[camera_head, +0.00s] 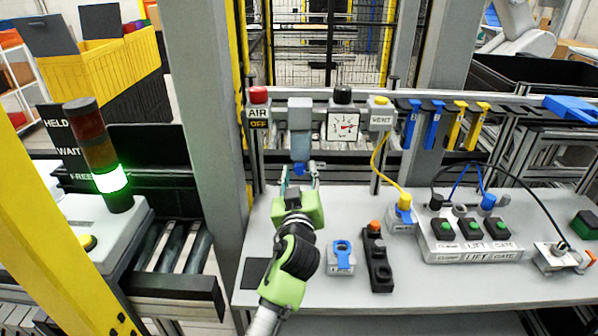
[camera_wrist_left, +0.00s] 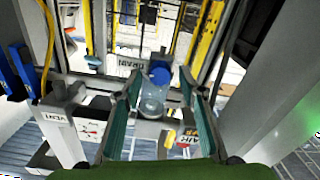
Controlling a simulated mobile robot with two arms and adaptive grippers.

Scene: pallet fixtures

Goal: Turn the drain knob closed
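The drain knob (camera_head: 299,169) is a small blue cap under the grey filter unit (camera_head: 300,130) on the rail. In the left wrist view the blue knob (camera_wrist_left: 160,75) sits at the end of a clear bowl (camera_wrist_left: 153,98). My left gripper (camera_head: 300,175) points up at it from below. Its two fingers are apart, one on each side of the knob, and the left wrist view shows gaps between knob and fingers (camera_wrist_left: 161,78). The knob's exact turn angle cannot be told. My right gripper is not in view.
A red AIR knob (camera_head: 259,95) marked OFF, a gauge (camera_head: 343,126) and a yellow-topped VENT valve (camera_head: 381,115) flank the filter on the rail. Below, the grey bench (camera_head: 450,290) holds a blue-clipped block (camera_head: 341,257), a black switch box (camera_head: 378,262) and a button panel (camera_head: 470,250).

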